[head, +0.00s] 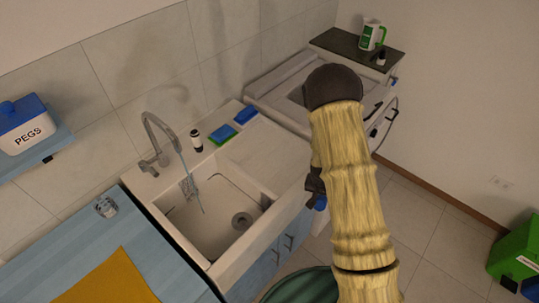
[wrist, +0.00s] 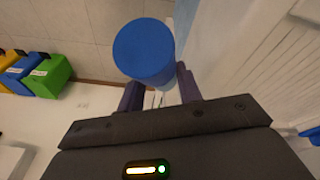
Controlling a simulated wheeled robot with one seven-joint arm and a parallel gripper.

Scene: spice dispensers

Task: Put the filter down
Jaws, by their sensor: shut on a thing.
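A blue cylinder, which I take to be the filter (wrist: 144,48), shows large in the wrist view. My gripper (wrist: 160,90) is shut on it, with one dark finger on each side of its lower end. In the head view my arm hides most of my gripper (head: 315,187). Only a small blue part of the filter (head: 320,203) shows there, beside the arm, in front of the counter's right end. It is held in the air, clear of the counter top.
A sink (head: 215,213) with a tap (head: 158,135) is left of my arm. A blue counter (head: 75,235) is at lower left. A green bin (head: 518,250) stands at far right. Floor between is clear.

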